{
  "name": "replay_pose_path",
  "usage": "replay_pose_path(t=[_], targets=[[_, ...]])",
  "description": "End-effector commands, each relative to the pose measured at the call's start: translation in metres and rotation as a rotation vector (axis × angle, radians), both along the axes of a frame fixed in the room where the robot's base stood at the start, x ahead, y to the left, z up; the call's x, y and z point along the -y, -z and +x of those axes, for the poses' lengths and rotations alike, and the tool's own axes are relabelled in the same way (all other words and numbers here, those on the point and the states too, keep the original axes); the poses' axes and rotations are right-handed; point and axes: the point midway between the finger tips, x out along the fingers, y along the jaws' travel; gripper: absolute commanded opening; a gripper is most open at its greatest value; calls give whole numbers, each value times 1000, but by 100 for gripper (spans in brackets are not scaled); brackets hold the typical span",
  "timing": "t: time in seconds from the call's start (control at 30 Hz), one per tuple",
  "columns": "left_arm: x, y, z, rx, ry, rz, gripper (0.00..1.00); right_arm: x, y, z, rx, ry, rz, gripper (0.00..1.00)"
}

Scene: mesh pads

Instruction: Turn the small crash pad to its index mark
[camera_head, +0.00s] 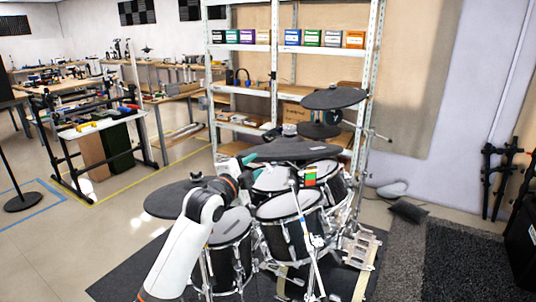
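My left arm comes in from the bottom left, and its wrist and gripper (243,180) are over the drum kit, just below the wide dark cymbal pad (285,151). The fingers are small and dark against the kit, so I cannot tell whether they are open or touching a pad. Other dark cymbal pads are a high round one (334,98), a smaller one under it (318,130), and a left one (172,200) partly behind my arm. I cannot tell which is the small crash pad. No index mark is clear. My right gripper is not in view.
Several mesh drums (290,204) stand close together below the pads, with thin stands between them. A metal shelf (290,50) stands behind. Open floor (70,250) lies to the left.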

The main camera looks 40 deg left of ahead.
Motion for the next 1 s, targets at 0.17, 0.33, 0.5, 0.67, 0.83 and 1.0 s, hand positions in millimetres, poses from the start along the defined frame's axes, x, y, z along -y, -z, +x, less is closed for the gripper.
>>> replay_pose_path(t=[0.17, 0.33, 0.5, 0.67, 0.83, 1.0], targets=[[-11, -3, 37, 2, -1, -6, 35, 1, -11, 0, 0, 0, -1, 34], [-19, -1, 64, 0, -1, -5, 35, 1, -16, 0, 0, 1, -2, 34], [-23, 0, 79, 1, -1, -3, 35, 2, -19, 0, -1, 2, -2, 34], [-24, 1, 83, -1, -1, -1, 35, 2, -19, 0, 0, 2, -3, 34], [-24, 1, 83, -1, -1, -1, 35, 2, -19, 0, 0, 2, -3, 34], [-24, 1, 83, -1, -1, -1, 10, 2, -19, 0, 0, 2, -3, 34]])
